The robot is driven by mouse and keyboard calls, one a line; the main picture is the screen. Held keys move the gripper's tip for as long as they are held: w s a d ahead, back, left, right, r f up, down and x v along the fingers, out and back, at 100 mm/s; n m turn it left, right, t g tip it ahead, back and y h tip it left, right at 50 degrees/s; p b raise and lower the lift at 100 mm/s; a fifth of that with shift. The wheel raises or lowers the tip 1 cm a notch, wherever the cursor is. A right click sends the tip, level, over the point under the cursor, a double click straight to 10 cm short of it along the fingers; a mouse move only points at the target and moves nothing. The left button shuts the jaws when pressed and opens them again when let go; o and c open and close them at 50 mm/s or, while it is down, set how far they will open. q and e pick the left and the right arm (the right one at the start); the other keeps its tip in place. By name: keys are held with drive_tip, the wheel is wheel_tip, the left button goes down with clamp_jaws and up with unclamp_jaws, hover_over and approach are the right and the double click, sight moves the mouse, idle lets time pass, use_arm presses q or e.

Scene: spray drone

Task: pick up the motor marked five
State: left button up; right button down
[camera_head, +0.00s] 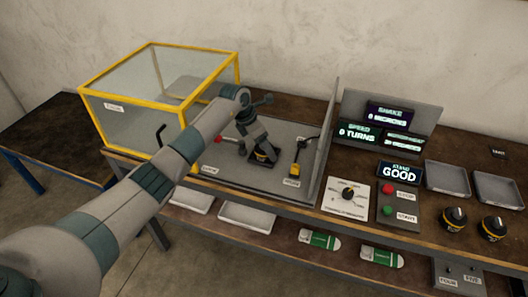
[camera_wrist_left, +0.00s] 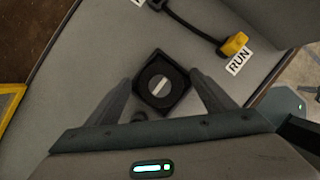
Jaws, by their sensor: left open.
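A dark round motor (camera_wrist_left: 160,87) with a pale bar across its top sits in a square black mount (camera_wrist_left: 142,93) on the grey test bed. In the head view a bit of yellow shows on this motor (camera_head: 263,157). My left gripper (camera_head: 262,148) is above it, open, with its fingers (camera_wrist_left: 163,92) on either side of the mount in the wrist view; contact cannot be told. Two black motors with yellow bands, one (camera_head: 455,219) left of the other (camera_head: 493,228), stand on the bench at the right. No number is readable on any motor. My right gripper is not in view.
A yellow-framed clear box (camera_head: 150,90) stands left of the bed and an upright panel (camera_head: 327,140) right of it. A yellow-handled lever (camera_wrist_left: 234,43) is by the RUN label. A dial card (camera_head: 347,197), stop/start buttons (camera_head: 389,210), displays and two empty trays (camera_head: 447,178) lie further right.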

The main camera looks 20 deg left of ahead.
use_arm(q)
drive_tip(key=shift+w, duration=0.1)
drive_tip(key=c, duration=1.6)
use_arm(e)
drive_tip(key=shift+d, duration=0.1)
use_arm(q)
drive_tip(key=shift+r, duration=0.1)
